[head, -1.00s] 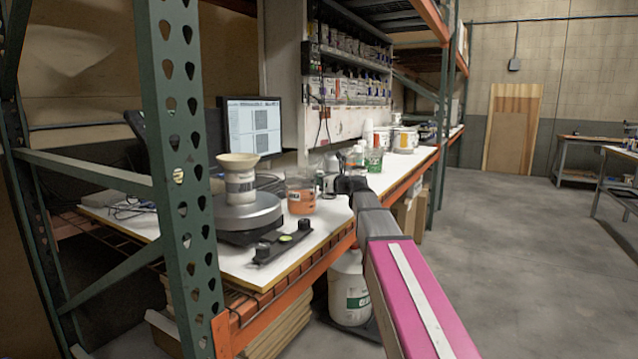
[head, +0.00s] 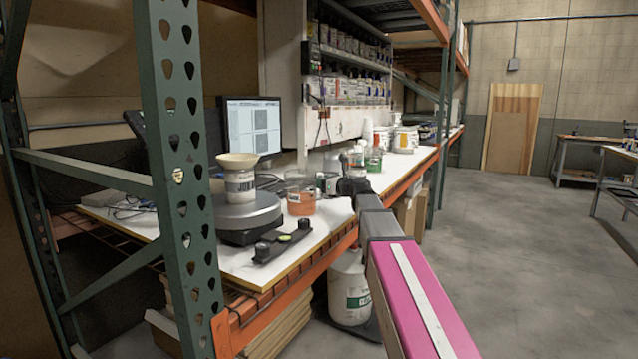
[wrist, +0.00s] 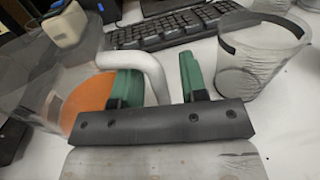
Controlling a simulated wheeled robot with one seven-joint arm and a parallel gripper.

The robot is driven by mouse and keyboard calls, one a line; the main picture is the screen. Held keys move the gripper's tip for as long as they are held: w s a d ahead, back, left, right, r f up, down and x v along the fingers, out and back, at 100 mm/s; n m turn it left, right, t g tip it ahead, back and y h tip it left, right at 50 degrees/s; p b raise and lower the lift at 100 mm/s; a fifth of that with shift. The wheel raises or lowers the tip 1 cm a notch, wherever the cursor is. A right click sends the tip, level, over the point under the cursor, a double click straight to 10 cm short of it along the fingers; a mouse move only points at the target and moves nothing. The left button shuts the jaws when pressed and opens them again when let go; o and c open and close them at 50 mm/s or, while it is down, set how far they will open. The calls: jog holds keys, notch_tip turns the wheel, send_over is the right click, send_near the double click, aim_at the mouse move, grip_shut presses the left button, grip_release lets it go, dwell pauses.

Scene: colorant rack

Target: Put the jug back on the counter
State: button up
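The clear jug (head: 300,198) with orange liquid stands upright on the white counter (head: 215,240), to the right of the round scale in the head view. In the wrist view the jug (wrist: 75,92) fills the left side, with its pale handle (wrist: 150,66) reaching toward me. My gripper (wrist: 154,65) is open. Its two green fingers are apart, with the handle's outer part between them and a gap to the right finger. In the head view my gripper (head: 327,183) is small, just right of the jug, and its fingers are hard to make out.
A scale (head: 245,213) carries a white container (head: 239,182). A dark bar with knobs (head: 281,243) lies near the front edge. A clear cup (wrist: 262,55) stands right of my fingers, and a keyboard (wrist: 165,28) lies behind. A green rack post (head: 180,170) stands at left.

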jog(key=v, duration=1)
jog(key=shift+s+d, duration=0.25)
